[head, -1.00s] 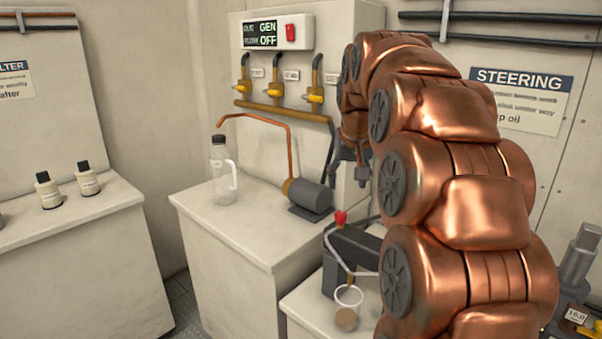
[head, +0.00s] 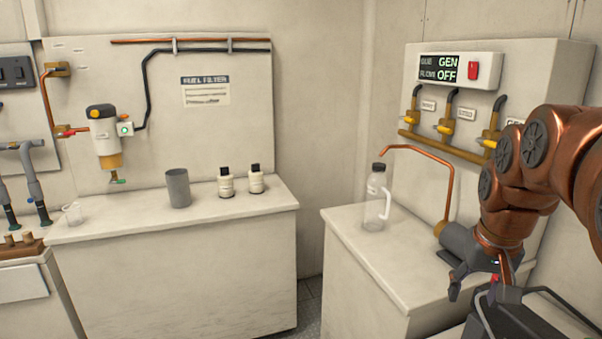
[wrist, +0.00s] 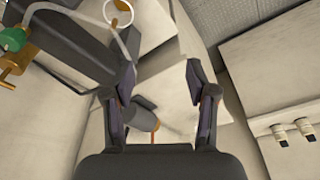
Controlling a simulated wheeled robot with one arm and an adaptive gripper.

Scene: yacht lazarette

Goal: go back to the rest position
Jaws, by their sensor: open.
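My gripper (head: 478,272) is at the right of the head view, on my copper arm, above the right counter area near a dark device. In the wrist view my gripper (wrist: 160,92) shows its two dark fingers spread apart with nothing between them. Past the fingers lie pale counter surfaces and a grey cylinder (wrist: 143,118). Part of the fingers in the head view blends with the dark parts behind them.
A clear bottle (head: 377,200) stands on the right counter (head: 350,240) beside a copper spout (head: 448,178). The left counter (head: 180,262) holds a grey cup (head: 178,188), two small bottles (head: 226,182) and a clear cup (head: 73,213). Floor shows between the counters.

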